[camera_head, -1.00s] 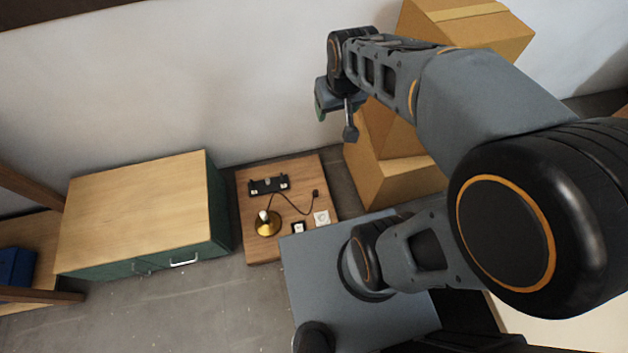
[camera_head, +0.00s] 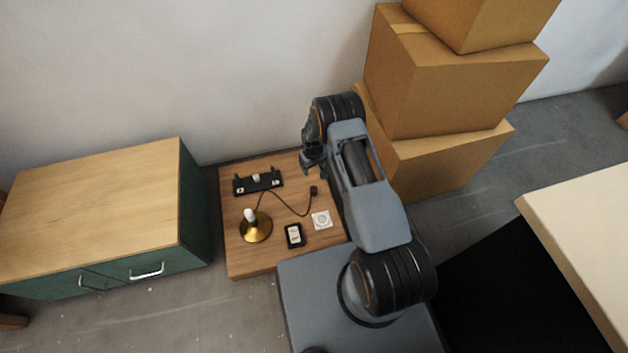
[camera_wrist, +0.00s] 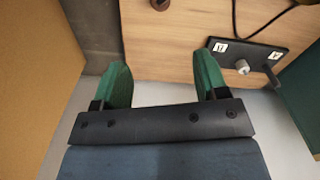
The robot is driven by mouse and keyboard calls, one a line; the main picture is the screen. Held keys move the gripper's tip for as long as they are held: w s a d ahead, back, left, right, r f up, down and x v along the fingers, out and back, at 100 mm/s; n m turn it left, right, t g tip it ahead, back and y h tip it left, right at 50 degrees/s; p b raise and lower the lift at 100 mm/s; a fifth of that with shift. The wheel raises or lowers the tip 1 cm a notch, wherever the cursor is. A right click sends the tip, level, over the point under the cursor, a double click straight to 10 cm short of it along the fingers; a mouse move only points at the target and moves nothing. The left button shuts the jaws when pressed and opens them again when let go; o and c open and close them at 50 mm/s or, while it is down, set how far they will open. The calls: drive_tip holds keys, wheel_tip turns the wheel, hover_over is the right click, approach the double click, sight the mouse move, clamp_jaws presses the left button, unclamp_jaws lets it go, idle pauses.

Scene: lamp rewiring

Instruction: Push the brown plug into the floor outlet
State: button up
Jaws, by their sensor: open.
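The dark brown plug (camera_head: 313,190) lies on the low wooden platform (camera_head: 236,262) at the end of a dark cable. A brown piece that looks like the plug (camera_wrist: 160,4) is partly cut off at the wrist view's top edge. The white floor outlet (camera_head: 321,220) is on the platform, just nearer than the plug, and looks empty. My gripper (camera_head: 309,168) hangs over the platform's far right side, beyond the plug. Its green fingers (camera_wrist: 163,77) are apart with nothing between them.
A black holder (camera_head: 259,183) is at the platform's back, a brass lamp base (camera_head: 255,230) at its front left and a small black box (camera_head: 294,236) beside the outlet. Stacked cartons (camera_head: 440,85) stand to the right. A green cabinet (camera_head: 195,215) stands to the left.

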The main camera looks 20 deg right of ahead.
sight(314, 188)
drive_tip(key=f+b, duration=0.2)
drive_tip(key=f, duration=0.4)
drive_tip(key=f+b, duration=0.2)
drive_tip(key=f, duration=0.4)
drive_tip(key=f+b, duration=0.2)
drive_tip(key=f, duration=0.4)
drive_tip(key=shift+s, duration=0.35)
drive_tip(key=shift+r, duration=0.1)
drive_tip(key=c, duration=1)
drive_tip(key=shift+r, duration=0.1)
